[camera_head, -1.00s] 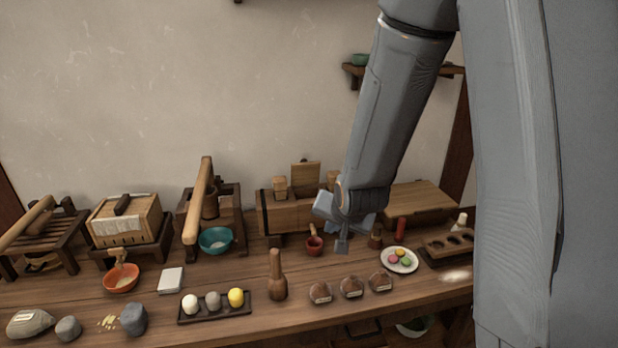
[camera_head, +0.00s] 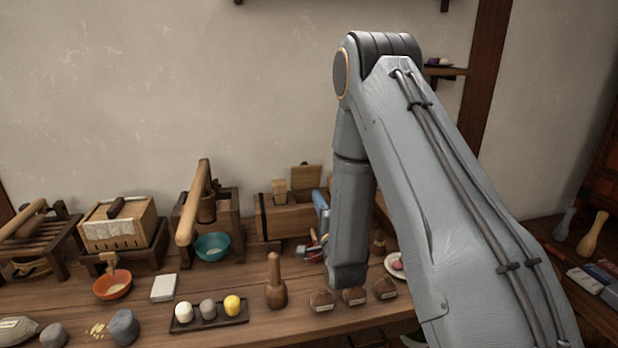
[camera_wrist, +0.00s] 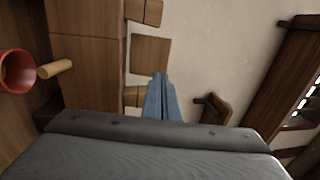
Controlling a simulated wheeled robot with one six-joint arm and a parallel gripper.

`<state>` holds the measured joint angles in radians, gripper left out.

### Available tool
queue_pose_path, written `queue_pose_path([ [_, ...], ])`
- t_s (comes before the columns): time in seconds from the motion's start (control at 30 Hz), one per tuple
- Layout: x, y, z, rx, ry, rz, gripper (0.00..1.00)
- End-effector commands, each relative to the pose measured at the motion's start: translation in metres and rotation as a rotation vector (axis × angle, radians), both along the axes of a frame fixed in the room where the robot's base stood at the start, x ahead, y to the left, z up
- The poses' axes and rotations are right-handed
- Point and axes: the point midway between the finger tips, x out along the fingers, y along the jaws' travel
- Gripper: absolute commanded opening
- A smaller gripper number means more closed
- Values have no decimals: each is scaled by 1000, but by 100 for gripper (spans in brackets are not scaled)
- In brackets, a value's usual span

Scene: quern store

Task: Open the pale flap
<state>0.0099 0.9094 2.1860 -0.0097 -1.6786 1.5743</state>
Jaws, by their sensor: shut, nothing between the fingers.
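A pale square board (camera_head: 305,177) stands upright at the back of a long wooden box (camera_head: 285,215) on the bench. It also shows in the wrist view (camera_wrist: 151,52), beside the box. I cannot tell for sure that this board is the pale flap. My gripper (camera_wrist: 159,80) is shut and empty, its tips just in front of the board's lower part in the wrist view. I cannot tell whether they touch it. In the head view my arm hides most of the gripper and the right end of the box.
A teal bowl (camera_head: 212,246) and a lever press (camera_head: 194,205) stand to the left. Shelves hang on the wall.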

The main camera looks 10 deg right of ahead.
Motion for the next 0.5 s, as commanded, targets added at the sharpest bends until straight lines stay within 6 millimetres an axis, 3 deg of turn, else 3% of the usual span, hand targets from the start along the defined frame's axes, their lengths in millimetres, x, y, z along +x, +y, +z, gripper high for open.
queue_pose_path([
  [0.5,95,0,17,-3,-1,0,0],
])
